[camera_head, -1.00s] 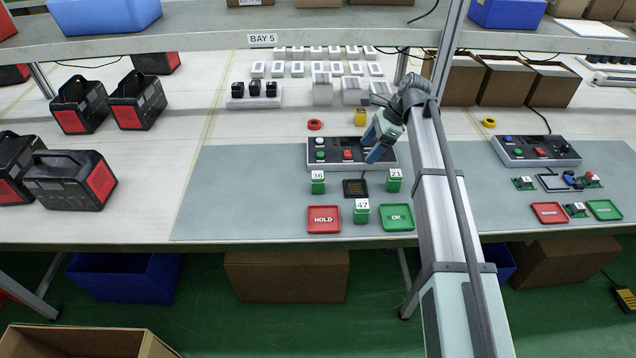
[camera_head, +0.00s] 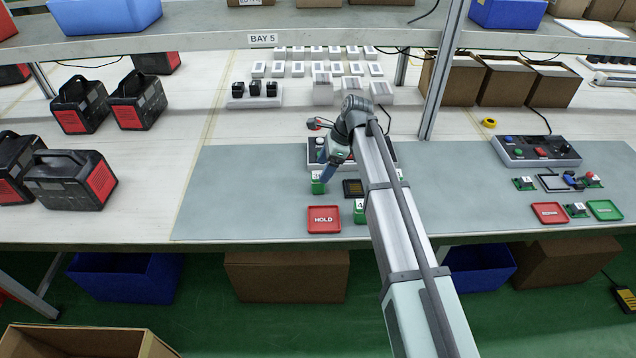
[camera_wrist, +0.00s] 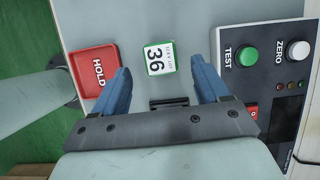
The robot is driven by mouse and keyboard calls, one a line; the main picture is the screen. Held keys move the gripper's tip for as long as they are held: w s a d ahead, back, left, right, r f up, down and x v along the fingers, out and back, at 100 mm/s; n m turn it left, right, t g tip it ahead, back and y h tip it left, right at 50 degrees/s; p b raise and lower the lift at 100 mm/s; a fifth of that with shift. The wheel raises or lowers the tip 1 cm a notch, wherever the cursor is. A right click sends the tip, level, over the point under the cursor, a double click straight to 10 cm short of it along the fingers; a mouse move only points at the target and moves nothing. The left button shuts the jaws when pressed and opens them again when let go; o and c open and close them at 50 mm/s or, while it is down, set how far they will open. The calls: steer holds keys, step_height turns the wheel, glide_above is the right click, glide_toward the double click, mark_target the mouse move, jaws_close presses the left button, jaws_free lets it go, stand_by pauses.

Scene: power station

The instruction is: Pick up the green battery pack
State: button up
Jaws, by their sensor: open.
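A green battery pack with a white label reading 36 (camera_head: 317,187) stands on the grey mat, partly behind my gripper (camera_head: 326,176). In the wrist view this pack (camera_wrist: 159,58) lies between and a little beyond the blue fingertips of my gripper (camera_wrist: 160,72). The fingers are open, with clear gaps on both sides of the pack. The third pack, labelled 21 a second ago, is hidden behind my arm.
A red HOLD tray (camera_head: 324,220) is in front of pack 36; it also shows in the wrist view (camera_wrist: 95,69). The grey test console (camera_wrist: 262,70) with TEST and ZERO buttons is behind the packs. The mat left of pack 36 is clear.

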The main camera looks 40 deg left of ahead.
mark_target(318, 174)
steer(key=shift+x, duration=2.95)
steer(key=c, duration=1.2)
steer(key=shift+r, duration=0.2)
steer(key=shift+r, duration=0.55)
step_height(318, 174, up, 2)
steer(key=shift+w+r, duration=0.1)
steer(key=shift+r, duration=0.1)
steer(key=s+d, duration=1.2)
steer(key=shift+f, duration=0.1)
steer(key=w+a+r, duration=0.1)
steer(key=w, duration=0.5)
steer(key=w+a+r, duration=0.1)
steer(key=w, duration=0.6)
steer(key=w+a+r, duration=0.1)
steer(key=w+r, duration=0.1)
steer(key=w, duration=0.5)
steer(key=shift+w+a, duration=0.15)
steer(key=shift+a, duration=0.15)
